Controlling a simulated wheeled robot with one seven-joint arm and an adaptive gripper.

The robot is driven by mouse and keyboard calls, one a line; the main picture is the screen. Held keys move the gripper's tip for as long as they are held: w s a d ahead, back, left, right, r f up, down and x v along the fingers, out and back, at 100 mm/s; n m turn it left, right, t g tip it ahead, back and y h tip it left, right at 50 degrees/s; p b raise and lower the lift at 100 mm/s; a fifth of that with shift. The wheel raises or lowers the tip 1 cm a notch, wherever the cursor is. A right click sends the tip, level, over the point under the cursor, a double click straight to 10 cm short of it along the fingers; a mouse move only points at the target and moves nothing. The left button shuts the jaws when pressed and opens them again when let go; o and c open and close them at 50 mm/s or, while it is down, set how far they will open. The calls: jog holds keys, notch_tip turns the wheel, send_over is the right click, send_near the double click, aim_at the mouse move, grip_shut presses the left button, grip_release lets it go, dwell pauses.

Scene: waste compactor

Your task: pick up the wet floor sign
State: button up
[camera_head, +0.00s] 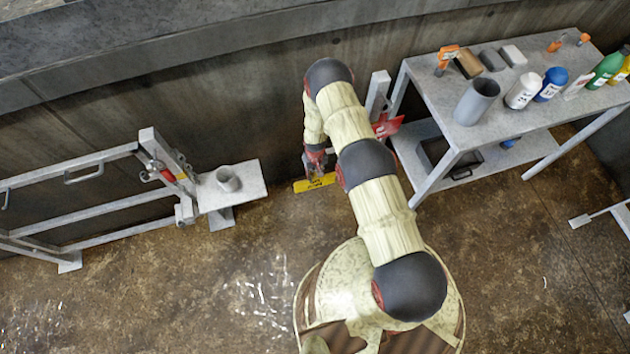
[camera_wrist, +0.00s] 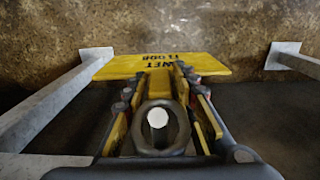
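The wet floor sign (camera_head: 315,183) is a yellow panel low by the wall, partly hidden by my arm and gripper. In the wrist view the sign (camera_wrist: 112,68) spreads wide just beyond my fingers, with its dark lettering upside down. My gripper (camera_head: 317,168) points down at the sign's upper edge. In the wrist view my gripper's (camera_wrist: 160,80) two fingers stand apart with a gap between them, and yellow shows in the gap. I cannot tell whether the fingers touch the sign.
A grey table (camera_head: 440,92) with bottles, a cup and tools stands at the right, with a lower shelf. A metal rail frame (camera_head: 100,205) and a small grey stand (camera_head: 240,190) are at the left. The wall is close behind the sign. The brown floor (camera_head: 180,290) in front is open.

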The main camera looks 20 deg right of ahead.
jog(key=c, duration=0.6)
jog(key=shift+r, duration=0.1)
grip_shut()
